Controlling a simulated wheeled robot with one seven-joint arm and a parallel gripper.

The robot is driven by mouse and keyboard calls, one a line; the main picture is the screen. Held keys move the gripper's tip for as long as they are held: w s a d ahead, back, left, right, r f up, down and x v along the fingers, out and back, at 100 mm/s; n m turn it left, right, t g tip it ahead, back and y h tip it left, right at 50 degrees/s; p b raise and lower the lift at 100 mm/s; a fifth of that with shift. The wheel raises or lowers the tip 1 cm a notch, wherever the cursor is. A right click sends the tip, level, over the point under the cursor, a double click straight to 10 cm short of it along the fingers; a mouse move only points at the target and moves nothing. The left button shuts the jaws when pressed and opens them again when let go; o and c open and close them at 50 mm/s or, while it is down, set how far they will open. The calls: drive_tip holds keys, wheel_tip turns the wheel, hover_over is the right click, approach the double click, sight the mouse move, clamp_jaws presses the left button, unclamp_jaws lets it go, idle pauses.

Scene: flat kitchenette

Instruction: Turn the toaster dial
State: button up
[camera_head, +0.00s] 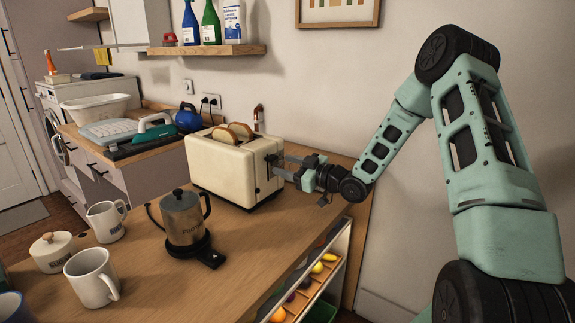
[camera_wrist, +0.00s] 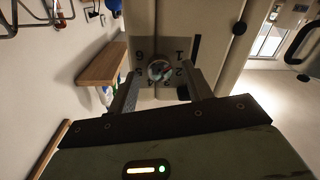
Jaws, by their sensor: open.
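The cream toaster (camera_head: 232,170) stands on the wooden counter with two slices of bread (camera_head: 232,133) in its top. Its right end faces my gripper. In the wrist view the toaster's end panel (camera_wrist: 223,62) shows a round dial (camera_wrist: 160,70) with numbers around it. My gripper (camera_head: 284,167) is open at the toaster's right end. In the wrist view the fingers (camera_wrist: 160,88) reach toward the panel, one on each side of the dial. I cannot tell whether they touch it. In the head view the dial is not clearly visible.
A metal kettle (camera_head: 183,216) stands on its base in front of the toaster. A white jug (camera_head: 106,221), a lidded pot (camera_head: 53,251) and a mug (camera_head: 92,277) are at the left. A shelf with bottles (camera_head: 212,50) hangs above. Open counter lies in front of my gripper.

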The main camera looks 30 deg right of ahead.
drive_tip(key=shift+w, duration=0.1)
drive_tip(key=c, duration=1)
drive_tip(key=shift+o, duration=0.2)
